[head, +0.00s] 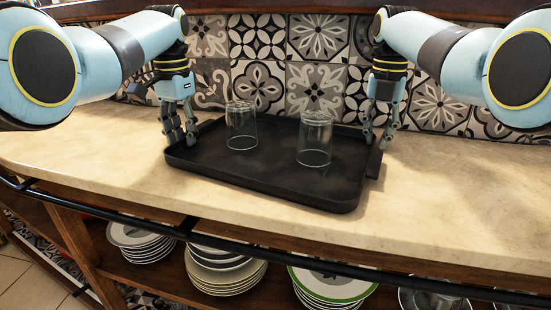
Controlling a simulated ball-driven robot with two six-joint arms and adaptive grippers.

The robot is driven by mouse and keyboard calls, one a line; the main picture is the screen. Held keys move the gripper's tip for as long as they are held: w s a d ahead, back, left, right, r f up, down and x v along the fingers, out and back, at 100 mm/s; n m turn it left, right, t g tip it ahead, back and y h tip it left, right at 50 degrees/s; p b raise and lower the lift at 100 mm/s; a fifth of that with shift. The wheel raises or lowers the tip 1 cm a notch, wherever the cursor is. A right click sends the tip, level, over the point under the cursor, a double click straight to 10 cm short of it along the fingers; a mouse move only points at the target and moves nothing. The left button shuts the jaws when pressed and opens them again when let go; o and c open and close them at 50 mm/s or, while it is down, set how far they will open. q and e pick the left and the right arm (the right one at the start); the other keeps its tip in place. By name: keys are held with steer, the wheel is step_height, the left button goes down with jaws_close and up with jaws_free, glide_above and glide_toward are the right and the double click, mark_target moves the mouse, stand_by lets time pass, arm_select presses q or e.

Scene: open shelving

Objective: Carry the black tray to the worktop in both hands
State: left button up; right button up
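The black tray (270,180) lies flat on the pale worktop (460,200), set at a slight angle. Two clear glasses stand on it upside down: one left of the middle (242,127), one further right (315,140). My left gripper (180,136) points down at the tray's left rim, with its fingers apart. My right gripper (377,137) points down at the right rim, above the raised right end (375,164), also with its fingers apart. Whether the fingertips touch the tray is too small to tell.
A patterned tile wall (313,86) closes off the back. A dark rail (270,245) runs along the worktop's front edge. Stacks of plates (225,270) stand on the shelf below. The worktop is clear to the left and right of the tray.

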arm_select(q)
steer(key=shift+o, duration=1.4)
steer(key=shift+s+r, duration=0.1)
arm_select(e)
steer(key=shift+o, duration=1.4)
steer(key=shift+a+r, duration=0.1)
steer(key=shift+r, duration=0.05)
arm_select(q)
steer(key=shift+d, duration=0.1)
steer(key=shift+r, duration=0.1)
arm_select(e)
steer(key=shift+r, duration=0.2)
step_height(320, 180, up, 7)
arm_select(q)
step_height(320, 180, up, 12)
steer(key=shift+f, duration=0.2)
